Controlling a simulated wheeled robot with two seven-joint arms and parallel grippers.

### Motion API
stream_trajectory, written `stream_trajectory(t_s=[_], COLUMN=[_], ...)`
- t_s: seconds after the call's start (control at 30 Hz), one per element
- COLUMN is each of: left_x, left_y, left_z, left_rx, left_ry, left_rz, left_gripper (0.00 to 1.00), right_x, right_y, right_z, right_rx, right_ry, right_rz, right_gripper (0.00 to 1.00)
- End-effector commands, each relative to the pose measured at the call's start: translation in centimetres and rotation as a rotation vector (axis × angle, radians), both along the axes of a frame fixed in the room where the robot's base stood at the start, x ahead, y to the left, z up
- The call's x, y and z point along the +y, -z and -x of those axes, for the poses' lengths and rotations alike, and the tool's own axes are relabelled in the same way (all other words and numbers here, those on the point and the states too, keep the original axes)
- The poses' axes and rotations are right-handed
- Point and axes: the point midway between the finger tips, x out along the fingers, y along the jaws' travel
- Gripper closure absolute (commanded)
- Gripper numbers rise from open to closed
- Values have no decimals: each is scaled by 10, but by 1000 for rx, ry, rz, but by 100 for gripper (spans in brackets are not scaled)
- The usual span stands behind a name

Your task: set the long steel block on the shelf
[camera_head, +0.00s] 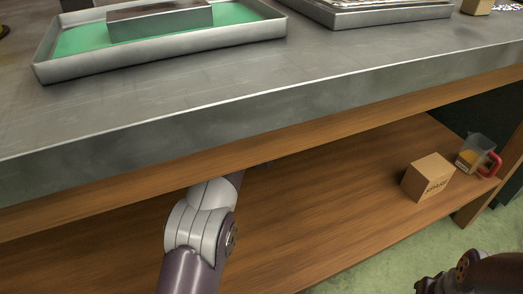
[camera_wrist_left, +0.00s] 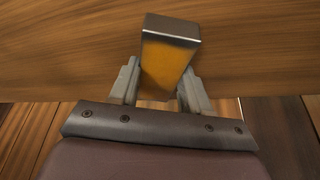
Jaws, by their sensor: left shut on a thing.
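In the left wrist view my left gripper (camera_wrist_left: 160,82) is shut on a steel block (camera_wrist_left: 170,32), with a finger on each side. The block's front face mirrors the wood in orange-brown, and its far end sticks out past the fingertips. The wooden shelf (camera_head: 300,215) runs below the bench top in the head view, and wood also fills the left wrist view (camera_wrist_left: 70,50). My left arm reaches in under the bench edge, which hides its gripper and the block in the head view. I cannot tell whether the block touches the shelf. My right gripper is out of view.
A cardboard box (camera_head: 427,178) and a clear jug with a red handle (camera_head: 477,154) stand at the shelf's right end. On the metal bench top (camera_head: 250,75), a green-lined tray (camera_head: 70,68) holds another metal block (camera_head: 160,22). The shelf's middle is clear.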

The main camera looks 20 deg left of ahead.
Motion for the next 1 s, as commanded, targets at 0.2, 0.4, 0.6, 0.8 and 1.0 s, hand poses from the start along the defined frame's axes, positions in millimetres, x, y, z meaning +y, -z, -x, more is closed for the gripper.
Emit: stream_trajectory(t_s=[0.2,0.4,0.6,0.8,1.0], left_x=[0,0,-6,-11,-12], left_y=[1,-1,-42,-69,-70], left_z=[0,0,11,23,26], left_rx=[0,-1,-1,0,0], left_ry=[0,0,1,1,0], left_rz=[0,0,-1,0,0], left_gripper=[27,27,27,27,27], right_x=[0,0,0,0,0], right_y=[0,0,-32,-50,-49], right_z=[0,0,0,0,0], right_rx=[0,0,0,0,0], right_ry=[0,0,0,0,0], right_rz=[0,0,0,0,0], right_gripper=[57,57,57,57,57])
